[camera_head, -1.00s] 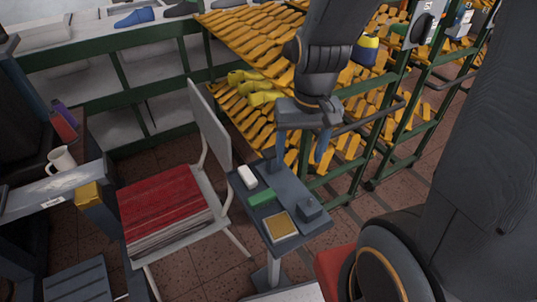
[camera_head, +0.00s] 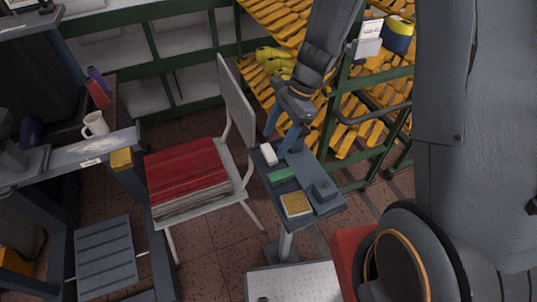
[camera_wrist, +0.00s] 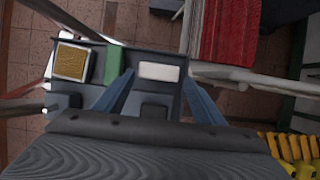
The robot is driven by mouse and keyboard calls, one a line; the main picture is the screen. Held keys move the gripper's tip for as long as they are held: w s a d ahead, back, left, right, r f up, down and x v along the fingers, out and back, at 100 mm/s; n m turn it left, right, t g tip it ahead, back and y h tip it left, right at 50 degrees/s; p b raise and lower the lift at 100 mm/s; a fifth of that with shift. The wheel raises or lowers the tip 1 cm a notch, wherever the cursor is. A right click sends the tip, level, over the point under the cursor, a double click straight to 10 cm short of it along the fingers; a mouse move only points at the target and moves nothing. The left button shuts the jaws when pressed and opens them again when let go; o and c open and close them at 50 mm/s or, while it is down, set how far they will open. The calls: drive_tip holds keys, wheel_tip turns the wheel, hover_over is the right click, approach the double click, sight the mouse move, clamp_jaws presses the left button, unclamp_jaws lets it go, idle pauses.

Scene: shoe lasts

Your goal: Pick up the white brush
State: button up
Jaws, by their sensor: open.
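The white brush (camera_head: 268,153) is a small white block lying at the far-left corner of a small dark tray table (camera_head: 327,207). It also shows in the wrist view (camera_wrist: 158,71), beyond and between my two blue fingers. My gripper (camera_head: 280,134) is open and empty, above the far end of the tray table near the brush. In the wrist view my gripper (camera_wrist: 158,76) has one finger on each side of the brush. I cannot tell how high the fingertips are above it.
A green block (camera_head: 281,177), a yellow-topped square block (camera_head: 296,204) and a dark raised block (camera_head: 322,190) share the tray. A chair (camera_head: 238,105) with a red stack (camera_head: 186,170) stands close left. Racks of yellow lasts (camera_head: 275,62) stand behind.

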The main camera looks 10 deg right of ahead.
sight(269, 152)
drive_tip(key=shift+p+x, duration=0.75)
drive_tip(key=shift+x, duration=2.05)
drive_tip(key=shift+s+a, duration=0.1)
drive_tip(key=shift+c, duration=0.2)
drive_tip(key=c, duration=0.8)
drive_tip(key=shift+o, duration=0.2)
drive_tip(key=shift+r, duration=0.15)
drive_tip(key=shift+r+b, duration=0.65)
drive_tip(key=shift+r, duration=4.25)
